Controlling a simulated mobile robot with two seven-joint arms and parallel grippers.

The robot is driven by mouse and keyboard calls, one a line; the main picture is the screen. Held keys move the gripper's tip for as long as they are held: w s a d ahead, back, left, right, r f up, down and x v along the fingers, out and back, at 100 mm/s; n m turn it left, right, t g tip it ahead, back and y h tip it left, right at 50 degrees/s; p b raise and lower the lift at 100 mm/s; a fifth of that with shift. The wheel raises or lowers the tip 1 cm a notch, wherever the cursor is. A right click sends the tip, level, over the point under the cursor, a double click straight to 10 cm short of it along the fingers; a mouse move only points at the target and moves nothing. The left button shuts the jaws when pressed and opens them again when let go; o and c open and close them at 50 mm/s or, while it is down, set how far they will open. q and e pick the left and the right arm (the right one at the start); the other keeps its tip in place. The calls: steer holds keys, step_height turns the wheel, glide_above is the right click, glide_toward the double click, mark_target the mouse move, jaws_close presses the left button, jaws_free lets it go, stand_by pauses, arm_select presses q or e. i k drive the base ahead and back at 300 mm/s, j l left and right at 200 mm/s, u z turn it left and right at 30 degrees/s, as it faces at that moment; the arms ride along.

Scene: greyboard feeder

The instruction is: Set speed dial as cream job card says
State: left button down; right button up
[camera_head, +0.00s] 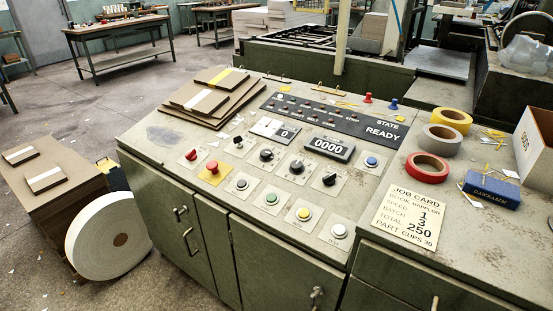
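The cream job card (408,214) lies flat at the right front of the grey-green console. It appears to read speed 1, batch 3, total 250. Black knobs sit on the panel: a larger round one (266,155), one to its right (297,167), one further right (330,179) and a small one (238,141). Their labels are too small to read, so I cannot tell which is the speed dial or its setting. A small display (287,133) shows 0. Neither of my grippers is in view.
The counter display (328,147) reads 0000; the state panel (383,131) reads READY. Several push buttons surround the knobs, including a red mushroom button (212,168). Greyboard sheets (212,97) lie at the back left; red tape (427,168) and a blue box (491,190) sit right.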

mark_target(266, 156)
steer(key=z, duration=0.5)
steer(key=j+z, duration=0.25)
steer(key=z, duration=0.2)
steer(key=i+j+z, duration=0.1)
steer(key=j+z, duration=0.2)
steer(key=z, duration=0.15)
steer(key=j+z, duration=0.25)
steer(key=k+j+z, duration=0.25)
steer(key=j, duration=0.2)
steer(key=k+j+z, duration=0.15)
steer(key=j, duration=0.65)
steer(key=i, duration=0.05)
